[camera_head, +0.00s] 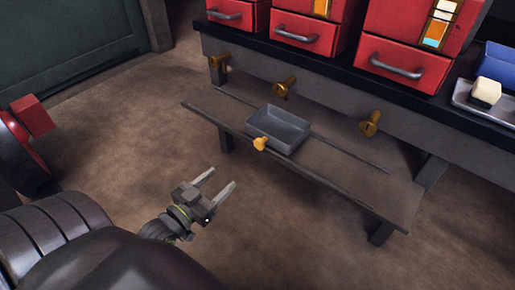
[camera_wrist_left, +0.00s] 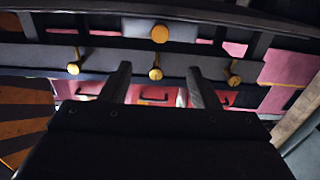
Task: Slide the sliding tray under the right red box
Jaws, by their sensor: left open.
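The sliding tray (camera_head: 278,131) is a grey open box with a yellow knob (camera_head: 260,144) on its front. It stands on a low shelf between two rails, roughly below the middle red box (camera_head: 305,30). The right red box (camera_head: 403,65) is on the bench above, further right than the tray. My left gripper (camera_head: 223,177) is open and empty, in front of the shelf and short of the knob. In the left wrist view the tray (camera_wrist_left: 184,32) and its knob show at the top, beyond the open fingers (camera_wrist_left: 158,75). My right gripper is not in view.
The left red box (camera_head: 232,13) is on the same bench. Brass knobs (camera_head: 370,123) stick out from the bench front above the shelf (camera_head: 350,178). The shelf is bare right of the tray. A metal dish (camera_head: 470,97) with a pale block sits at the bench's right.

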